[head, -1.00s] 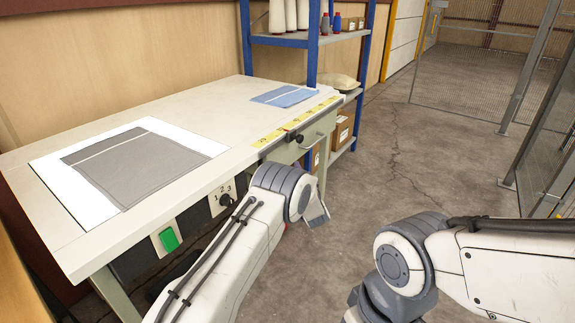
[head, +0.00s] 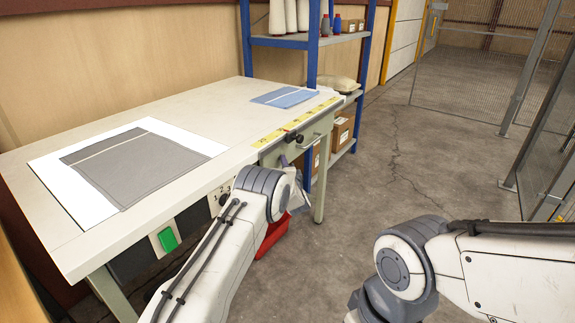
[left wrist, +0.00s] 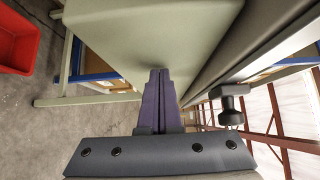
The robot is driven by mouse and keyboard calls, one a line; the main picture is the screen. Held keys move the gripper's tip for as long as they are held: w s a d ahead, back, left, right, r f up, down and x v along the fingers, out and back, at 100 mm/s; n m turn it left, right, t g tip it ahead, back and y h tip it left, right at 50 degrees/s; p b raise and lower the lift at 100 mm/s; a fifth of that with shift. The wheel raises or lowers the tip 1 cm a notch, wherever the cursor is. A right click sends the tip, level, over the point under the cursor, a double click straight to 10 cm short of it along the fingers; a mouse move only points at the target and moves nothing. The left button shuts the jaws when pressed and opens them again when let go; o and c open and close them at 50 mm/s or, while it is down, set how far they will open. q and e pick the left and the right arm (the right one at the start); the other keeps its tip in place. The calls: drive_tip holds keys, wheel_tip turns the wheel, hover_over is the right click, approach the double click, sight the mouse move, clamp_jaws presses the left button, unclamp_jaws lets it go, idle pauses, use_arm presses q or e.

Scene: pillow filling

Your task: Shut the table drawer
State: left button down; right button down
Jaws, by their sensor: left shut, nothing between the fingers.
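The table drawer (head: 316,134) is the pale green front under the table's right end, with a metal handle. The head view does not clearly show how far out it stands. My left gripper (head: 285,160) is in front of the drawer, low beside its left part, partly hidden by my wrist. In the left wrist view, the shut purple fingers (left wrist: 160,75) point at a pale green panel (left wrist: 150,30), very close to it; I cannot tell whether they touch. Nothing is between the fingers. My right gripper is out of view; only my right arm shows.
The worktable (head: 190,105) holds a grey cloth (head: 135,160) and a blue cloth (head: 284,96). A black knob (head: 294,137) sits at the table's front edge, also in the wrist view (left wrist: 230,103). A red bin (head: 274,237) is on the floor below.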

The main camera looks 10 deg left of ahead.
sight(275, 160)
use_arm(q)
drive_tip(key=a, duration=0.1)
drive_tip(key=w+a, duration=0.1)
drive_tip(key=a, duration=0.1)
drive_tip(key=shift+w+a+f+b, duration=0.1)
drive_tip(key=shift+a+b, duration=0.05)
drive_tip(key=shift+b, duration=0.25)
drive_tip(key=shift+a, duration=0.15)
drive_tip(key=shift+r, duration=0.2)
